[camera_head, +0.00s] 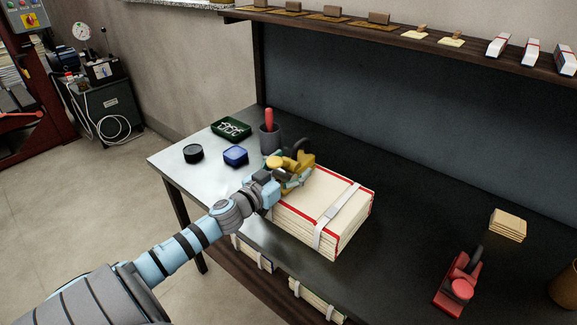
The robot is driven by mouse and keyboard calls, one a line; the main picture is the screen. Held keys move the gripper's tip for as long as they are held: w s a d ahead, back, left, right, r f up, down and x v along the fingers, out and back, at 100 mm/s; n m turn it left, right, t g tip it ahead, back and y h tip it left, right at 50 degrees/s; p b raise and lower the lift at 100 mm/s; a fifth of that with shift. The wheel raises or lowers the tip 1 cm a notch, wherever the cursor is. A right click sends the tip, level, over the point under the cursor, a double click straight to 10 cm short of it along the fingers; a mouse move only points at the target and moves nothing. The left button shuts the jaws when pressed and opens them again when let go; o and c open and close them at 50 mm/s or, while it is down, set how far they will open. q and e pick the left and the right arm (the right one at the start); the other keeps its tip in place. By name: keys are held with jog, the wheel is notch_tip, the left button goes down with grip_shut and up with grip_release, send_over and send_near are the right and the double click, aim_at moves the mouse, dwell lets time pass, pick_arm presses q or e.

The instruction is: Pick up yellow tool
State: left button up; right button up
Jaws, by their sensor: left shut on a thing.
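The yellow tool (298,161) is at the left end of the stack of cream cloths, near the middle of the view. It has a yellow body and a dark curved handle. My left gripper (290,180) comes in from the lower left and is shut on the yellow tool. Its fingers partly cover the tool's lower side. I cannot tell whether the tool touches the stack or hangs just above it. My right gripper is not in view.
The cloth stack (338,205) with red edges and a pale strap lies beside the gripper. A dark cup (270,140), green tray (231,129), blue box (236,156) and black round tin (194,153) stand behind left. A red tool (457,285) lies right. The dark table's (400,190) middle right is clear.

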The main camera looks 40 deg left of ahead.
aim_at(291, 163)
pick_arm(q)
notch_tip(291, 163, up, 10)
jog(key=p, duration=0.7)
notch_tip(291, 163, up, 10)
jog(key=p, duration=0.2)
jog(key=s+d+f+m+h, duration=0.1)
jog(key=s+d+m+h, duration=0.15)
jog(key=d, duration=0.45)
jog(key=s+d+f+m+h, duration=0.1)
jog(key=s+d+h, duration=0.25)
jog(key=d, duration=0.45)
jog(key=s+d+f+m+g+h, duration=0.2)
jog(key=s+d+f+h, duration=0.1)
jog(key=s+d, duration=0.7)
jog(key=shift+s+f, duration=0.25)
jog(key=shift+f, duration=0.1)
jog(key=shift+m, duration=0.25)
